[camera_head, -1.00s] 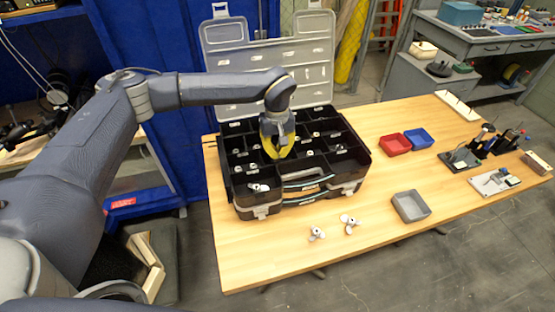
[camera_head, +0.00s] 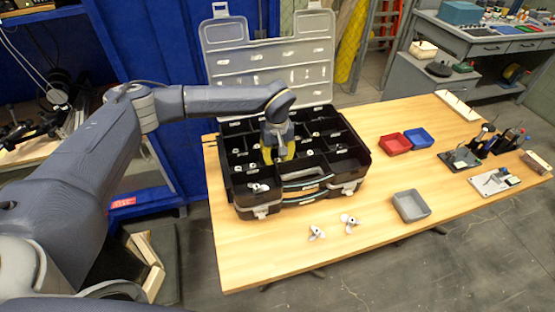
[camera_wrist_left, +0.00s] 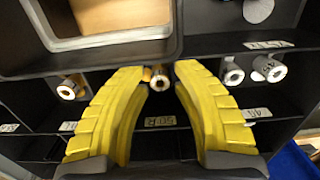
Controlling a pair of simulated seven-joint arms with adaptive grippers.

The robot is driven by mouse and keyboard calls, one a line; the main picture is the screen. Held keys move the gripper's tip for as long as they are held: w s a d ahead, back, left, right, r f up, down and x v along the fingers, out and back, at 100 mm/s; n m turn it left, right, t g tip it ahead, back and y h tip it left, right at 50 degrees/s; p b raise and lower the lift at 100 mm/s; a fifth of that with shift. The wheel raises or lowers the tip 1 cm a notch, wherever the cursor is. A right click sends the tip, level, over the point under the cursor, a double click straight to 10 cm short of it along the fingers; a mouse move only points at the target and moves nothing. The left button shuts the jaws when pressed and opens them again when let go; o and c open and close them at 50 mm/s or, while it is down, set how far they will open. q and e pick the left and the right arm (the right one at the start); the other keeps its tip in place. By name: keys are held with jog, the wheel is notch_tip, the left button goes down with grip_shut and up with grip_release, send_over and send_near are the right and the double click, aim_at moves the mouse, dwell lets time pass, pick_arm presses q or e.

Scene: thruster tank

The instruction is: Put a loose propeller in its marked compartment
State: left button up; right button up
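Two loose white propellers lie on the table in the head view, one on the left (camera_head: 316,233) and one on the right (camera_head: 350,223). Another white propeller-like piece (camera_head: 258,188) is in the front left of the open black organizer case (camera_head: 325,191). My left gripper (camera_head: 280,156) points down into the middle of the case. In the left wrist view its yellow fingers (camera_wrist_left: 161,84) are apart, and no propeller is between them. A small metal cylinder (camera_wrist_left: 159,80) shows in the gap, apparently in a compartment beyond the tips. My right gripper is not in view.
Compartments hold small cylinders (camera_wrist_left: 232,74) and labels (camera_wrist_left: 160,121). A grey bin (camera_head: 411,206) stands right of the propellers; red (camera_head: 395,144) and blue (camera_head: 419,138) bins stand behind it. The raised clear lid (camera_head: 270,62) is behind the case. The front table is mostly clear.

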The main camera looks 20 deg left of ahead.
aim_at(277, 159)
pick_arm(q)
jog(key=shift+r, duration=0.1)
notch_tip(277, 159, up, 12)
jog(key=shift+w+a, duration=0.15)
jog(key=shift+w, duration=0.1)
dwell(0.5)
dwell(1.3)
